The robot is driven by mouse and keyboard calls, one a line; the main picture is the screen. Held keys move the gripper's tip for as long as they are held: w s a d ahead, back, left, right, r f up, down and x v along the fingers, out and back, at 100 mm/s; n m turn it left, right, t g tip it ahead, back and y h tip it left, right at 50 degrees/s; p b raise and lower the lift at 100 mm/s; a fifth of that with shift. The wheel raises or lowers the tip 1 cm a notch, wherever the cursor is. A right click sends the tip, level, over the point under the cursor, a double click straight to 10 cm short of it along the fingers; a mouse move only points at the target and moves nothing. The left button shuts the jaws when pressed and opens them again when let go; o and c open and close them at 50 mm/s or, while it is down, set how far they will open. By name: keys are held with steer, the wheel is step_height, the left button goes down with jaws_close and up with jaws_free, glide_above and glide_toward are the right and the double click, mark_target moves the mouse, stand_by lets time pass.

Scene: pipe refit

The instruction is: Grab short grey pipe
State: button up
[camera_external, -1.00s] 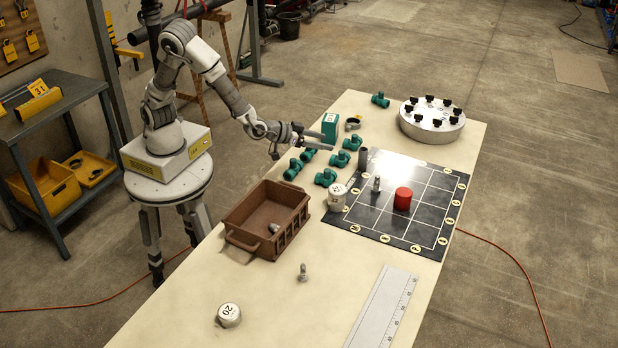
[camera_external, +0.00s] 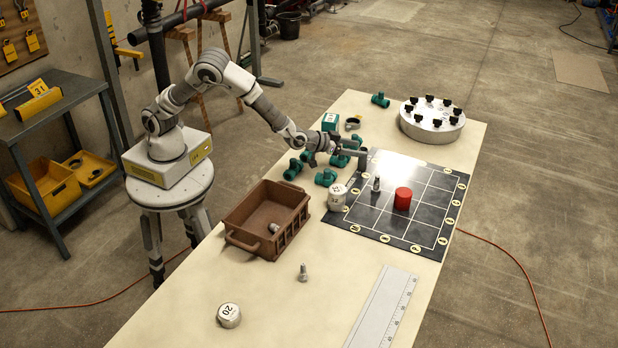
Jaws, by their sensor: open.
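The short grey pipe (camera_external: 363,160) stands upright on the table, at the upper left edge of the black grid board. My gripper (camera_external: 358,153) is open, reaching in from the left with its fingers level with the upper part of the pipe. The fingertips overlap the pipe in this view. I cannot tell whether the pipe is between the fingers or touching them.
Several green pipe fittings (camera_external: 326,178) lie close under and around my gripper. A white cap (camera_external: 337,198) and a brown crate (camera_external: 262,232) are nearer the camera. The grid board (camera_external: 425,215) holds a red cylinder (camera_external: 403,199) and a small metal fitting (camera_external: 376,184).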

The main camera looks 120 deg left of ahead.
mark_target(361, 149)
steer(key=shift+w+a+f, duration=0.7)
steer(key=shift+a+f, duration=0.2)
steer(key=shift+f, duration=0.1)
steer(key=shift+w+a+f, duration=0.15)
steer(key=shift+w+a, duration=0.25)
jaws_close()
